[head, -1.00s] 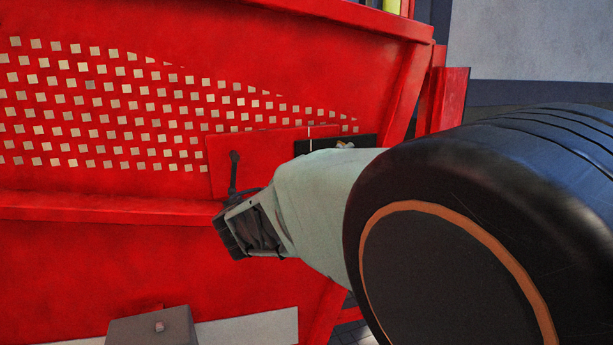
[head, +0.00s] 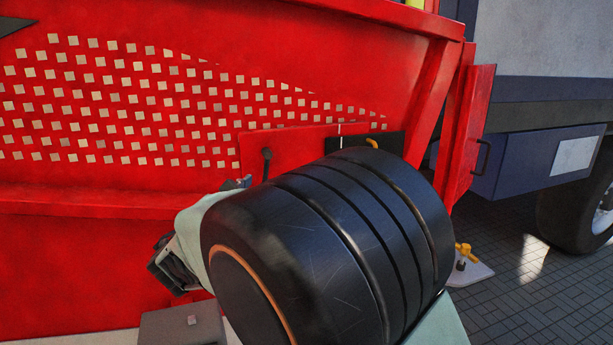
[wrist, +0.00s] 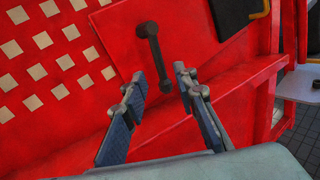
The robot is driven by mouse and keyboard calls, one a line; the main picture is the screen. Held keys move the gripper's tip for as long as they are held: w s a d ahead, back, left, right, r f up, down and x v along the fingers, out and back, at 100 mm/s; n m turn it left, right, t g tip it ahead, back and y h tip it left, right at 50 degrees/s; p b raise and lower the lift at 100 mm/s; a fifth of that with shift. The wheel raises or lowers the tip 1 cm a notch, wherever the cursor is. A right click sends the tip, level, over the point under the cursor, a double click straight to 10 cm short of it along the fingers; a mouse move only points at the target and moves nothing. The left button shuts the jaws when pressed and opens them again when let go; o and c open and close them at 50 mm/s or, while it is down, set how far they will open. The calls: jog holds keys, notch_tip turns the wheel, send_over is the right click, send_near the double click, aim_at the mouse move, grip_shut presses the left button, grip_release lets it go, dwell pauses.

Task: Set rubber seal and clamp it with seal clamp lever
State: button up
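A dark lever (head: 266,162) is fixed to a red plate (head: 300,143) on the side of the red machine; it looks to be the seal clamp lever. It hangs down, and it also shows in the wrist view (wrist: 153,50). A black flat piece, likely the rubber seal (head: 395,143), sits right of the plate, partly hidden by my arm. It shows at the top of the wrist view (wrist: 232,14). My gripper (head: 172,265) is lower left of the lever in the head view. In the wrist view its fingers (wrist: 163,84) are apart and empty, below the lever's end.
A yellow handle (head: 372,143) is by the black piece. A perforated red panel (head: 110,105) fills the left. A grey box (head: 182,325) stands below my gripper. A white plate with a yellow fitting (head: 470,273) is low right, and a vehicle wheel (head: 580,205) is far right.

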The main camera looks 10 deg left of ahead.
aim_at(264, 177)
jog(key=shift+w+d, duration=0.1)
jog(key=shift+w, duration=1.9)
grip_shut()
